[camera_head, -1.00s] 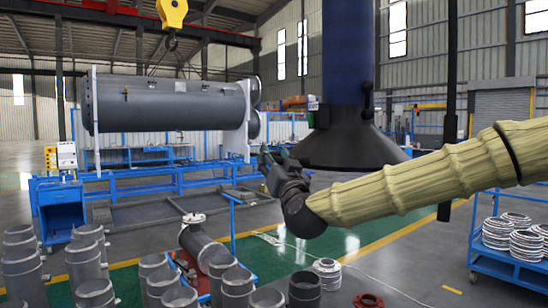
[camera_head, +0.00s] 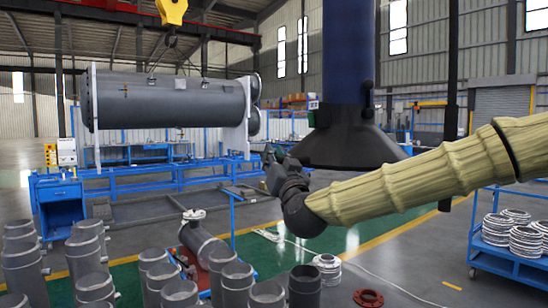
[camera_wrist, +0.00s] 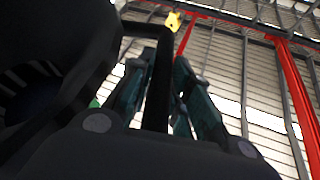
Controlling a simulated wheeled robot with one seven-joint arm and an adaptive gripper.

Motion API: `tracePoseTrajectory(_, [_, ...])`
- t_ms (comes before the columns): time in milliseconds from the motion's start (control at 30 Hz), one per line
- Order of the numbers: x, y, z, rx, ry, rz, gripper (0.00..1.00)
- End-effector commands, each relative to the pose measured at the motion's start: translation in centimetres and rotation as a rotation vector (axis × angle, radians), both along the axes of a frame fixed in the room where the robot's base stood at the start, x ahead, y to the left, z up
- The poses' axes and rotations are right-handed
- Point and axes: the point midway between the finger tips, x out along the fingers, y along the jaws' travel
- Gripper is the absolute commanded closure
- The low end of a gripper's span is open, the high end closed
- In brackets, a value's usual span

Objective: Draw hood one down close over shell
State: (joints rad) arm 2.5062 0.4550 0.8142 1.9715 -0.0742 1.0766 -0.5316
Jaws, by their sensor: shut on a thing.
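Hood one (camera_head: 346,148) is a dark flared cone under a blue duct (camera_head: 348,50), hanging in mid-air at centre. My gripper (camera_head: 268,158) is at the left of its lower rim. In the wrist view the two fingers (camera_wrist: 158,90) are shut on a dark bar (camera_wrist: 160,75) on the hood's side; the hood (camera_wrist: 45,55) fills the left. A grey flanged shell (camera_head: 203,245) with a pale flange lies tilted on a red stand on the floor, lower and left of the hood, well apart from it.
Several grey pipe pieces (camera_head: 92,250) stand at the lower left. A blue cart (camera_head: 510,258) with stacked flanges is at the right. A red ring (camera_head: 368,298) and pale flanges (camera_head: 327,268) lie on the floor. A large tank (camera_head: 165,103) is behind. A black vertical pole (camera_head: 450,100) stands right of the hood.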

Motion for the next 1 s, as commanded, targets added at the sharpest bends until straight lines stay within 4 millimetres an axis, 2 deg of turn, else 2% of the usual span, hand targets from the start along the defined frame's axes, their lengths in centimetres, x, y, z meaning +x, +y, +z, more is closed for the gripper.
tracePoseTrajectory(33, [0.0, 0.1, -1.7, -0.002, 0.003, 0.000, 1.00])
tracePoseTrajectory(1000, [0.0, 0.0, -22.5, -0.005, 0.006, 0.002, 1.00])
